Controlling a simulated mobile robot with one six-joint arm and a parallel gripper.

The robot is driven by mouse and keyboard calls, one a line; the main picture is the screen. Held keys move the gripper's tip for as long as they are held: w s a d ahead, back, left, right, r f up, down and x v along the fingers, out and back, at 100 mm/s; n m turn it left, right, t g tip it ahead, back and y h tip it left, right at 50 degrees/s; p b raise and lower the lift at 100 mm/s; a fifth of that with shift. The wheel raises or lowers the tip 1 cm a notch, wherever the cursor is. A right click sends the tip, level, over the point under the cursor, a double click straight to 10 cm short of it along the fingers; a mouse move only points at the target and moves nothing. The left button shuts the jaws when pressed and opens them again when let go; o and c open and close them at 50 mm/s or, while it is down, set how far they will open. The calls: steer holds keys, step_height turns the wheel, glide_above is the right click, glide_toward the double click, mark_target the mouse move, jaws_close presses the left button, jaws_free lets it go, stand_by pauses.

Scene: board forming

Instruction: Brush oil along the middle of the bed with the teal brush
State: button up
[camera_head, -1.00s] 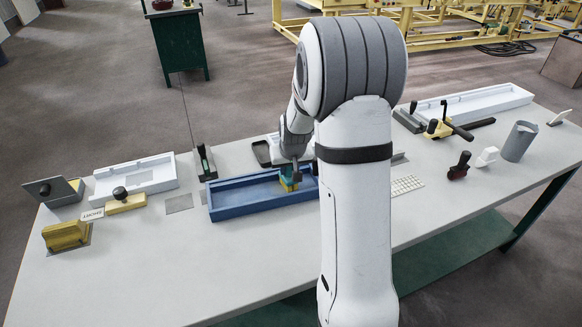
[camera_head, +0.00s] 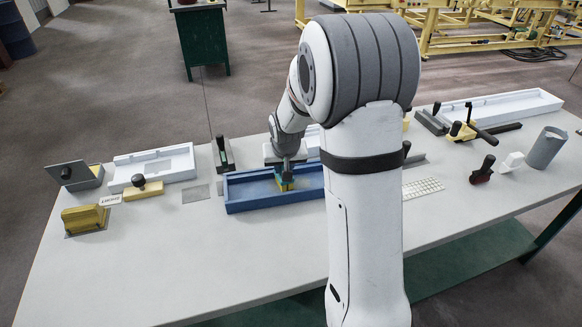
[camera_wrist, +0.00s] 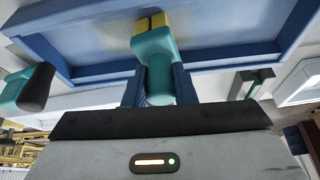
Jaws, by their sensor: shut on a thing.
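The blue bed (camera_head: 262,203) is a long shallow tray with raised walls on the grey table. Its right part is hidden behind my arm. My gripper (camera_head: 287,173) is over the bed and shut on the teal brush (camera_head: 286,181). In the wrist view the brush's teal handle (camera_wrist: 158,78) is between the fingers of my gripper (camera_wrist: 157,88), and its yellow bristles (camera_wrist: 152,20) point into the bed. The bristles are inside the bed's walls, close to its floor; I cannot tell whether they touch. No oil is clearly visible.
A white tray (camera_head: 128,160), a yellow-brown block with a black knob (camera_head: 143,190) and a yellow block (camera_head: 86,219) are at left. A grey cup (camera_head: 546,148) and a long white tray (camera_head: 515,105) are at right. The front table strip is clear.

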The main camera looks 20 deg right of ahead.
steer(key=shift+w+a+f+b, duration=0.15)
steer(key=shift+a+b, duration=0.6)
steer(key=shift+a, duration=0.7)
steer(key=shift+w+a+b, duration=0.1)
steer(key=shift+a+b, duration=0.65)
steer(key=shift+a, duration=0.65)
steer(key=shift+w+a+b, duration=0.15)
steer(key=shift+a+b, duration=0.45)
steer(key=shift+a, duration=0.8)
steer(key=shift+w+a+b, duration=0.1)
steer(key=shift+a+b, duration=0.5)
steer(key=shift+a, duration=0.8)
steer(key=shift+w+a+b, duration=0.15)
steer(key=shift+a+b, duration=0.5)
steer(key=shift+a, duration=1.05)
steer(key=shift+b, duration=0.3)
